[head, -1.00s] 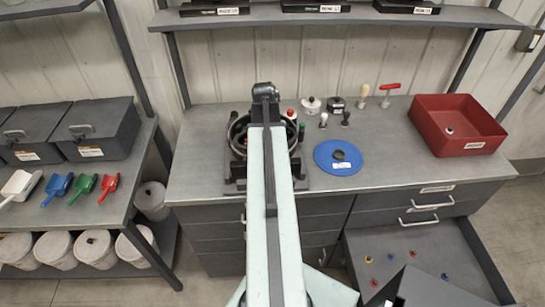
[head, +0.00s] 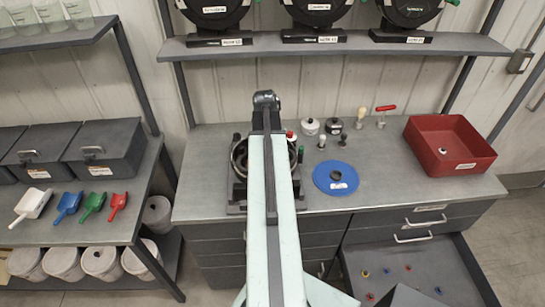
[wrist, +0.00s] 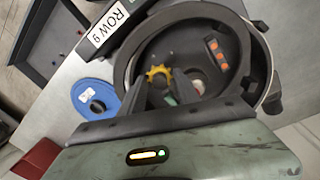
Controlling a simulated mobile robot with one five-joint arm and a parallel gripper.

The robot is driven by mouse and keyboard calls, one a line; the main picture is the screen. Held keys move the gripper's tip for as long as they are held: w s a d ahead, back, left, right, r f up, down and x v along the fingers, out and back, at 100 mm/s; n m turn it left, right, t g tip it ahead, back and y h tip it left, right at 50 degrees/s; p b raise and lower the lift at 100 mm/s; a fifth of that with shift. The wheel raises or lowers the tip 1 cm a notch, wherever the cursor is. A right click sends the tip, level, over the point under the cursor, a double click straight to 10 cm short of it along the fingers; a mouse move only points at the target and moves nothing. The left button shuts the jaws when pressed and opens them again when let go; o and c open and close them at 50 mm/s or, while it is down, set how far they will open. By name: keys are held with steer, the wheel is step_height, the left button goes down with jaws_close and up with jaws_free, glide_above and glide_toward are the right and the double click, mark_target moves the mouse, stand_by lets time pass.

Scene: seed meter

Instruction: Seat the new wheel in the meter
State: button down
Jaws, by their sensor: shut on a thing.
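The meter is a dark round open housing (wrist: 127,68) on a stand, with a "ROW 9" label (wrist: 103,29) beside it in the wrist view. In the head view the meter (head: 237,160) stands on the bench, partly covered by my arm. A yellow toothed wheel (wrist: 159,74) is at the tips of my gripper (wrist: 163,88), inside the housing's rim as seen in the wrist view. My gripper is shut on the wheel. The fingers hide its near side, and I cannot tell whether it touches the housing floor. My gripper is hidden in the head view.
A blue disc (head: 322,184) with a dark ring lies right of the meter. Small knobs and a red-handled tool (head: 385,109) stand behind it. A red bin (head: 420,160) is at the bench's right. An open drawer (head: 440,251) with small coloured pieces juts out below.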

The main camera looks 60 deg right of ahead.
step_height(320, 180, up, 2)
steer(key=shift+r+p, duration=0.2)
steer(key=shift+p, duration=0.25)
step_height(320, 180, down, 2)
steer(key=shift+s+a+f+t+b, duration=0.15)
steer(key=shift+t+b, duration=0.25)
steer(key=shift+b, duration=0.6)
steer(key=shift+f+m+h, duration=0.1)
steer(key=shift+m+h, duration=0.2)
steer(key=shift+h, duration=0.1)
steer(key=shift+d+t, duration=0.2)
steer(key=shift+t, duration=0.1)
step_height(320, 180, down, 6)
steer(key=b, duration=0.6)
steer(key=shift+f+b, duration=0.15)
steer(key=shift+b, duration=0.2)
steer(key=shift+f+b, duration=0.35)
steer(key=shift+f, duration=0.05)
steer(key=shift+f+b, duration=0.3)
steer(key=shift+b, duration=0.05)
